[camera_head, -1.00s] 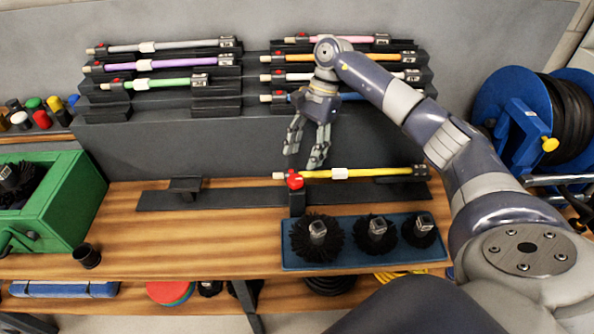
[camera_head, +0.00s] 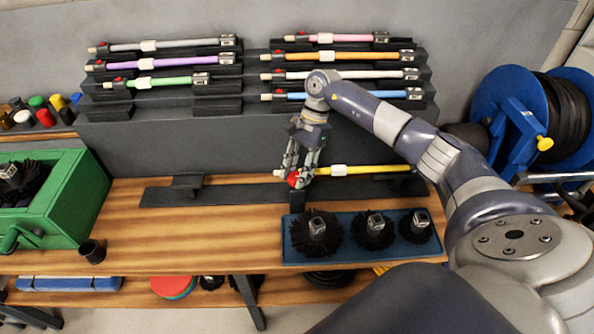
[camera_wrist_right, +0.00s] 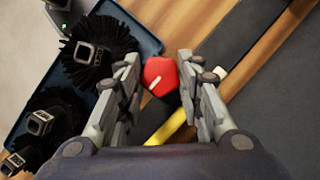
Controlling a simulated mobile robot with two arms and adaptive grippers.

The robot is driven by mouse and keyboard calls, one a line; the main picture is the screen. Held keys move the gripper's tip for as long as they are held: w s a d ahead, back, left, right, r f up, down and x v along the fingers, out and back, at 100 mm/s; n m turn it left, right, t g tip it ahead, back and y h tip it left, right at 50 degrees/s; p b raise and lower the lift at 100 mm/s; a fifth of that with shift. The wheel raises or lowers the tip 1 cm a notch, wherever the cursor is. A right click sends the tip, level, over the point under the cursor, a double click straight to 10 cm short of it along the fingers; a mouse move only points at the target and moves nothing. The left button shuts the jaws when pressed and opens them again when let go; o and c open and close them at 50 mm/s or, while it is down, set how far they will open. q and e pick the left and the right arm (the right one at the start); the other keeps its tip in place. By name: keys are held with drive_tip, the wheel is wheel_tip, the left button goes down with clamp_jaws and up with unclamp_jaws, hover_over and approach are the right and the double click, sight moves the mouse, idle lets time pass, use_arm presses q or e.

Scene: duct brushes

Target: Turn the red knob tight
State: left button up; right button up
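The red knob (camera_head: 294,180) sits at the left end of the yellow rod (camera_head: 365,170), which lies level in a dark holder on the bench. My right gripper (camera_head: 300,174) points down at the knob from above. In the right wrist view the knob (camera_wrist_right: 160,76) shows between the two fingertips (camera_wrist_right: 159,62), with a white mark on its face. The fingers are apart, with a narrow gap visible beside the knob; I see no firm grip. Part of the knob and rod end is hidden by the fingers in the head view. My left gripper is not in view.
A blue tray (camera_head: 292,256) with round black brushes (camera_head: 317,233) stands just in front of the knob. Racks of coloured rods (camera_head: 165,62) rise behind. A green box (camera_head: 85,190) is at left, a blue hose reel (camera_head: 500,92) at right. The bench's left middle is mostly clear.

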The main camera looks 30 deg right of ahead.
idle(0.3)
drive_tip(key=m+b, duration=0.1)
drive_tip(key=m+t+b, duration=0.1)
drive_tip(key=m+b, duration=0.1)
drive_tip(key=shift+s+f+m, duration=0.15)
drive_tip(key=shift+f+m, duration=0.05)
drive_tip(key=shift+m, duration=0.1)
drive_tip(key=m+t+b, duration=0.1)
drive_tip(key=m, duration=0.1)
drive_tip(key=m+t+b, duration=0.1)
drive_tip(key=m+b, duration=0.1)
drive_tip(key=m, duration=0.1)
drive_tip(key=shift+s+t+h, duration=0.1)
drive_tip(key=shift+t+h, duration=0.2)
drive_tip(key=m+t+h+b, duration=0.1)
drive_tip(key=m+b, duration=0.2)
drive_tip(key=m, duration=0.1)
drive_tip(key=shift+s+a+m, duration=0.1)
drive_tip(key=shift+a+m, duration=0.05)
drive_tip(key=shift+m, duration=0.25)
drive_tip(key=m+b, duration=0.1)
drive_tip(key=m, duration=0.1)
drive_tip(key=m+h+b, duration=0.1)
drive_tip(key=m, duration=0.1)
drive_tip(key=shift+a+r+t+h, duration=0.1)
drive_tip(key=shift+r+t+h, duration=0.1)
drive_tip(key=shift+t+h, duration=0.15)
drive_tip(key=shift+m+b, duration=0.3)
drive_tip(key=shift+b, duration=0.05)
